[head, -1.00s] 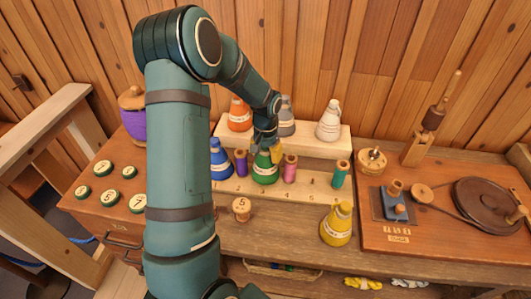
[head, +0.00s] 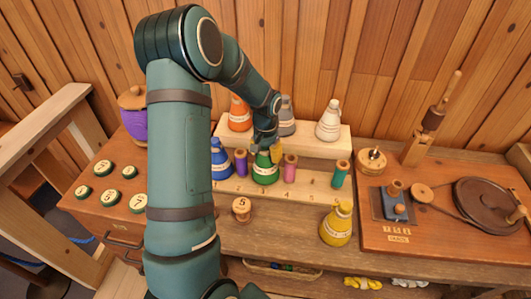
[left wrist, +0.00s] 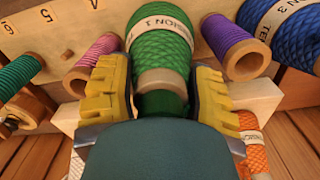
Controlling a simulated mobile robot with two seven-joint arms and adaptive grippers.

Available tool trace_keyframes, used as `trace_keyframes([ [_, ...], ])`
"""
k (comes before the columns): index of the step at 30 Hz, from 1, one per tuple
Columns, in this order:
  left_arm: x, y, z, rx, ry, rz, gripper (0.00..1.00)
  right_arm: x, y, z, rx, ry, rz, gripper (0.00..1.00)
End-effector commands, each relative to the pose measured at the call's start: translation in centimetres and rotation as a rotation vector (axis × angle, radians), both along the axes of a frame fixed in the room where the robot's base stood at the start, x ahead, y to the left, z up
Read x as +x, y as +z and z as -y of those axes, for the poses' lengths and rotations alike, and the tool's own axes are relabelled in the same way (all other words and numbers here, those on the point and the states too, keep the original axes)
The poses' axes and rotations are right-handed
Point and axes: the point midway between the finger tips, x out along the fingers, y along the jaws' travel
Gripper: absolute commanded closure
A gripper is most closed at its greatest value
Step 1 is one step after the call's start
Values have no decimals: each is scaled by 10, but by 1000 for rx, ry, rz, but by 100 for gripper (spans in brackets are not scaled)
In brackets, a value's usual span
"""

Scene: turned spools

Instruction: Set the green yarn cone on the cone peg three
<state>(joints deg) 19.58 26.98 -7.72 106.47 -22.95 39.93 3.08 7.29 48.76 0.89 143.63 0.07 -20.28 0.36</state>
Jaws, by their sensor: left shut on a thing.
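The green yarn cone (head: 265,172) stands upright on the lower step of the rack, in the row between the purple spool and the pink spool. My left gripper (head: 265,148) reaches down from above and is shut on the cone's narrow top. In the left wrist view the yellow fingers flank the top of the green cone (left wrist: 160,48), which has a white label band. The cone hides its own peg and the number under it, so I cannot tell how fully it is seated. My right gripper is not in view.
The purple spool (head: 241,163) and pink spool (head: 290,168) stand close on either side. A blue cone (head: 220,160) is farther left. Orange (head: 240,115), grey (head: 286,118) and white (head: 328,122) cones stand on the upper step behind. A yellow cone (head: 337,226) is on the bench.

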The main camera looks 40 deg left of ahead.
Motion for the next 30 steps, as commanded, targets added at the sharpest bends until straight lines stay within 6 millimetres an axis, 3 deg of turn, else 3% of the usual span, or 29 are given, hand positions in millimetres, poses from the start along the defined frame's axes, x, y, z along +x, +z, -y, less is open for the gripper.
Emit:
trace_keyframes([
  [23, 0, -11, 0, 0, 0, 1, 89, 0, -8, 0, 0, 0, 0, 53],
  [24, 0, -11, 0, 0, 0, 1, 39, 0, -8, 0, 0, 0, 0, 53],
  [30, 0, -11, 0, 0, 0, 1, 37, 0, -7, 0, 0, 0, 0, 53],
])
